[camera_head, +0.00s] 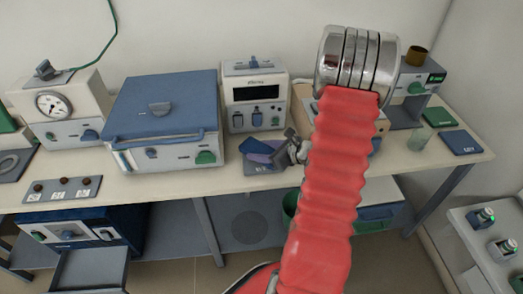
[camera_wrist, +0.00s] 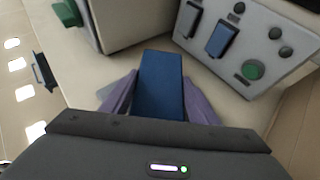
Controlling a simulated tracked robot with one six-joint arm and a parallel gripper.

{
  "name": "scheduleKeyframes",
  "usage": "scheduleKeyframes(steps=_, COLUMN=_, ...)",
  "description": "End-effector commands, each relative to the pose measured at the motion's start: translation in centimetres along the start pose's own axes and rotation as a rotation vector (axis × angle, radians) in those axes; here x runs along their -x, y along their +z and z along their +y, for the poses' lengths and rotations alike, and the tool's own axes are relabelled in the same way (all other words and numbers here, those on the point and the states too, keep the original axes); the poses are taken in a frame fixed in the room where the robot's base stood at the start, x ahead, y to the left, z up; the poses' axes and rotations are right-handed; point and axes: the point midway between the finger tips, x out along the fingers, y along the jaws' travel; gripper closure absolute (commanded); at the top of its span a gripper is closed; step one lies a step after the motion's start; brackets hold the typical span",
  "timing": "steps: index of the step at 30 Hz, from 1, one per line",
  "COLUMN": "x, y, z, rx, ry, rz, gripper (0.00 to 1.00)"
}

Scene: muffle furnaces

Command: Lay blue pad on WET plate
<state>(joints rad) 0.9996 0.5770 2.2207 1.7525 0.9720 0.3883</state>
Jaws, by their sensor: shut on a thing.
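My gripper (camera_wrist: 160,100) has purple fingers and is shut on the blue pad (camera_wrist: 161,82), with one finger on each side. I cannot tell whether the pad touches anything below. At the bench's right end lie a green plate (camera_head: 439,117) and a dark blue plate (camera_head: 461,143), apart from my gripper. The blue plate's label looks like DRY; the green plate's label is too small to read.
A blue-lidded furnace (camera_head: 160,115) stands left of my gripper, and a white instrument (camera_head: 254,95) behind it. A glass beaker (camera_head: 419,138) stands beside the plates at the right. My arm hides part of the bench and a box behind it.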

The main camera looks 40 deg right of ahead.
Motion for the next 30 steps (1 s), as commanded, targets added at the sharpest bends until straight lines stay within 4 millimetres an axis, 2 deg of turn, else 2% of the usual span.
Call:
scheduleKeyframes(steps=10, x=-0.09, y=-0.2, z=-0.03, rx=0.0, ry=0.0, rz=0.0, gripper=0.67)
scheduleKeyframes(steps=11, x=-0.07, y=-0.16, z=-0.04, rx=0.0, ry=-0.001, rz=0.0, gripper=0.44)
scheduleKeyframes(steps=18, x=-0.06, y=-0.15, z=-0.05, rx=0.0, ry=-0.001, rz=0.0, gripper=0.27)
scheduleKeyframes(steps=30, x=0.46, y=0.04, z=-0.12, rx=0.0, ry=-0.003, rz=-0.001, gripper=0.27)
